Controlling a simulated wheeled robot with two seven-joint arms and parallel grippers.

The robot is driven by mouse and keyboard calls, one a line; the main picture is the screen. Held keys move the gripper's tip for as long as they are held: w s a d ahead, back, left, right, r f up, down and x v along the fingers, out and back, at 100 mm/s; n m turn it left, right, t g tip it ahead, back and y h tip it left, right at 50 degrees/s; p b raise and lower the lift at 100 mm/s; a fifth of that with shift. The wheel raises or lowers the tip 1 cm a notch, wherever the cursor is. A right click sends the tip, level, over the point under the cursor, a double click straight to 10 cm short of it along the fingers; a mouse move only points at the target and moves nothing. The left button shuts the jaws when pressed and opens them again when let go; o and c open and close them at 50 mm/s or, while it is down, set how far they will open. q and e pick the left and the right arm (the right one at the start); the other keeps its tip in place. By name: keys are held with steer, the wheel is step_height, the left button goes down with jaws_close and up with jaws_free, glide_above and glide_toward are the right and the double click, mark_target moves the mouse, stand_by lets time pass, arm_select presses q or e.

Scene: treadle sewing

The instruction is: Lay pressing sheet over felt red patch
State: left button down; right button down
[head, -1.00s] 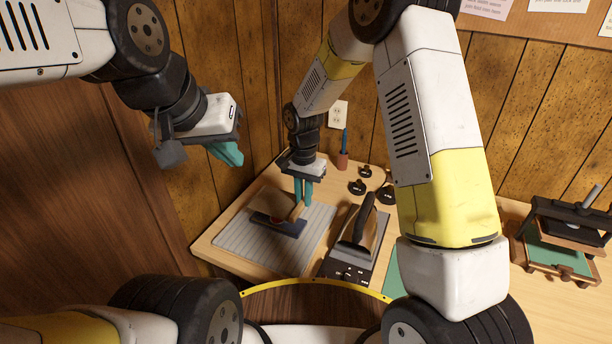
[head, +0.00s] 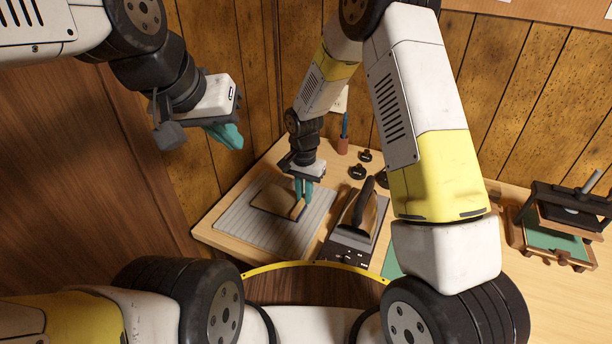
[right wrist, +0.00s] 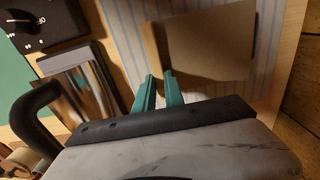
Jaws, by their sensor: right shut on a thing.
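The pressing sheet (head: 277,199) is a tan-brown rectangle over the grey striped pad (head: 245,228). It also shows in the right wrist view (right wrist: 205,42), with a dark shadow along its near edge.
An iron (head: 358,212) with a dark handle rests on a stand with dials, just right of the pad. A red cup (head: 343,145) and small black items stand behind. A press frame (head: 560,235) stands at the far right. Wood-panel walls close off the left and back.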

steer(key=shift+f, duration=0.5)
stand_by(0.4)
steer(key=c, duration=1.3)
jaws_free()
steer(key=shift+c, duration=0.2)
steer(key=shift+r, duration=0.1)
step_height(320, 180, up, 8)
steer(key=shift+f, duration=0.1)
steer(key=s+d+r+n+t+y, duration=0.15)
steer(key=s+d+r, duration=0.3)
steer(key=r, duration=0.45)
steer(key=s+d+r+n+t, duration=0.1)
steer(key=s+d+r+t, duration=0.15)
steer(key=d+r, duration=0.55)
steer(key=s+d+r+n+t, duration=0.1)
steer(key=s+d+r, duration=0.1)
steer(key=s+r, duration=0.2)
steer(key=s+d+r+n+t, duration=0.1)
steer(key=s+d+r, duration=0.2)
steer(key=s, duration=0.7)
steer(key=shift+s+r+n+y, duration=0.2)
steer(key=shift+r+n+y, duration=0.15)
steer(key=shift+r, duration=0.35)
